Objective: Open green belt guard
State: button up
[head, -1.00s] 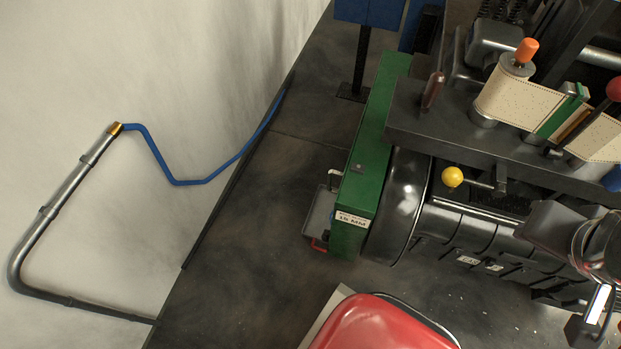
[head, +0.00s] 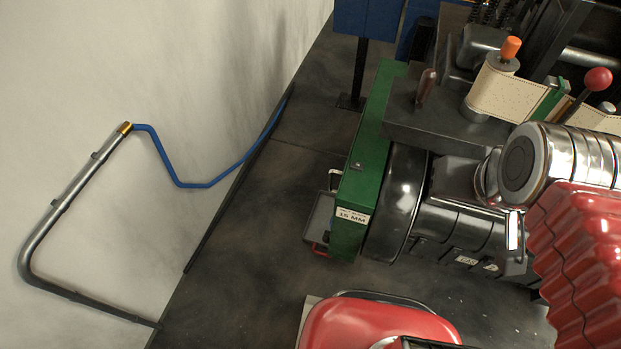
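The green belt guard (head: 362,192) is a tall, narrow green box on the left end of the dark machine. It appears closed, with a small dark latch or knob on its top and a white label reading 15 MM at its near end. My arm reaches in from the right. Its dark end, my gripper (head: 455,180), is to the right of the guard, over the machine's black motor housing, and apart from the guard. The fingers cannot be made out, and my silver joint and red sleeve cover part of the machine.
A black round housing (head: 398,205) adjoins the guard's right side. A grey tray (head: 319,217) with a red handle is on its left. A red rounded object (head: 375,322) stands in front. Dark floor (head: 255,225) is free to the left, up to the pale wall.

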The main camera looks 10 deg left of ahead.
aim_at(332, 172)
jog(key=u, duration=2.3)
jog(key=i, duration=1)
jog(key=u, duration=0.05)
